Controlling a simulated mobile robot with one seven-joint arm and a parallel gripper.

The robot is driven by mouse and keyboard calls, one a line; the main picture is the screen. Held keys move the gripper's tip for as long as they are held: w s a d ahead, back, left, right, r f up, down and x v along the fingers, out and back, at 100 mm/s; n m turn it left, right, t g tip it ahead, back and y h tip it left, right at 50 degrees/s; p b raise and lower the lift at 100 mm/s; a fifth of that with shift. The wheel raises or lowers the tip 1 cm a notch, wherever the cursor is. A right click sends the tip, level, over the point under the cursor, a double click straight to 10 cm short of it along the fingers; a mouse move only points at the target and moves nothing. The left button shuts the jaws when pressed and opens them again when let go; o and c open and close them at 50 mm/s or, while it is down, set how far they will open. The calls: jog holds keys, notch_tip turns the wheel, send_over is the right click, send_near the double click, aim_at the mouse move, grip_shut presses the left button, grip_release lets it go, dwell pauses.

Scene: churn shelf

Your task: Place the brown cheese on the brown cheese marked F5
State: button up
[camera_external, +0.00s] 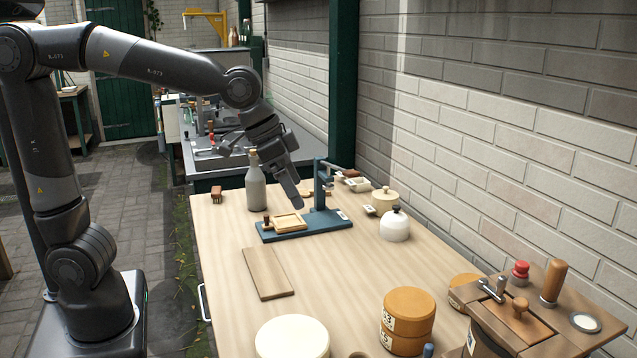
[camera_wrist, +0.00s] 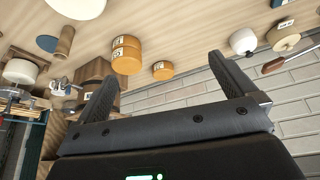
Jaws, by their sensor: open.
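Two brown cheeses are stacked at the front right of the table in the external view. The upper cheese (camera_external: 409,303) has a tag that seems to end in 3. The lower cheese (camera_external: 405,344) has a tag that looks like F5, though it is small. The stack also shows in the wrist view (camera_wrist: 127,60). A third brown cheese (camera_external: 463,291) is partly hidden behind the wooden churn; it stands alone in the wrist view (camera_wrist: 163,70). My gripper (camera_external: 300,203) is open and empty, above the blue press at the table's far part, well away from the cheeses.
A wooden churn (camera_external: 520,312) stands at the front right. A white cheese (camera_external: 291,340) is at the front edge. A cutting board (camera_external: 267,273), grey bottle (camera_external: 255,185), blue press (camera_external: 331,222) and white kettle (camera_external: 395,226) stand around. The table's middle is clear; a brick wall borders the right.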

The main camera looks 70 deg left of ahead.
jog(key=s+a+f+n, duration=0.1)
jog(key=s+a, duration=0.5)
jog(key=s, duration=0.4)
jog(key=s+a+f+n+y, duration=0.1)
jog(key=s+a, duration=0.4)
jog(key=s, duration=0.5)
jog(key=shift+a+f+n+t, duration=0.35)
jog(key=shift+f+n+t, duration=0.05)
jog(key=shift+f+n, duration=0.15)
